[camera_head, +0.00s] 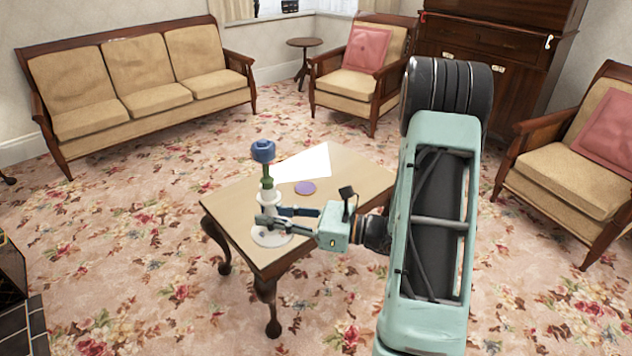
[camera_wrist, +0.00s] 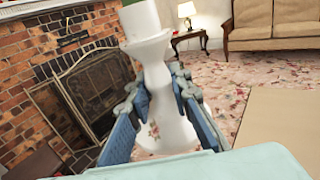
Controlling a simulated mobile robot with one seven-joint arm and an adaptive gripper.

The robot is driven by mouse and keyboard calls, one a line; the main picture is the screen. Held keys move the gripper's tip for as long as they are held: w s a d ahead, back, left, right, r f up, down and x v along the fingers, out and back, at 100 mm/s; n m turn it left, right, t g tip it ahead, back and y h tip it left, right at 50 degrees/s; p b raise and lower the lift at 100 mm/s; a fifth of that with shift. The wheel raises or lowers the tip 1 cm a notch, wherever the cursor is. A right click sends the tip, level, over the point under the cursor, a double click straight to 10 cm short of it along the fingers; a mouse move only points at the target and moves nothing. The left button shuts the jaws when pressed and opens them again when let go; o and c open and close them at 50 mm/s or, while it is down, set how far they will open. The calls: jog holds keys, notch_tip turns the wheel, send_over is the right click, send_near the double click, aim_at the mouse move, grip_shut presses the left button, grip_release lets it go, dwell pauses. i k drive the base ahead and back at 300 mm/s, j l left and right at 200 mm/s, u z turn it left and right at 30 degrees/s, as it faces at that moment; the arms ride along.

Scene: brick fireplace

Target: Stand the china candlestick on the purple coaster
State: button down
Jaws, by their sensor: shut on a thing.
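The white china candlestick (camera_head: 268,198) with a small floral print is held upright or nearly so over the near left part of the table. My gripper (camera_head: 268,222) is shut on its stem, and the wrist view shows the candlestick (camera_wrist: 160,88) between the two blue fingers (camera_wrist: 158,112). Its wide white base (camera_head: 271,238) shows below the fingers; I cannot tell whether it touches the table. The purple coaster (camera_head: 305,188) lies flat and bare on the table, beyond and right of the candlestick.
The wooden table (camera_head: 345,190) also bears a white sheet (camera_head: 305,163) behind the coaster. A blue and green object (camera_head: 263,152) shows directly above the candlestick; I cannot tell whether it is joined to it. A sofa (camera_head: 140,85) and armchairs stand well away.

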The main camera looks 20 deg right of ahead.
aim_at(305, 187)
jog(key=i+j+z, duration=0.25)
jog(key=i+z, duration=0.2)
jog(key=i+j+z, duration=0.45)
jog(key=i+j, duration=0.05)
jog(key=i, duration=0.05)
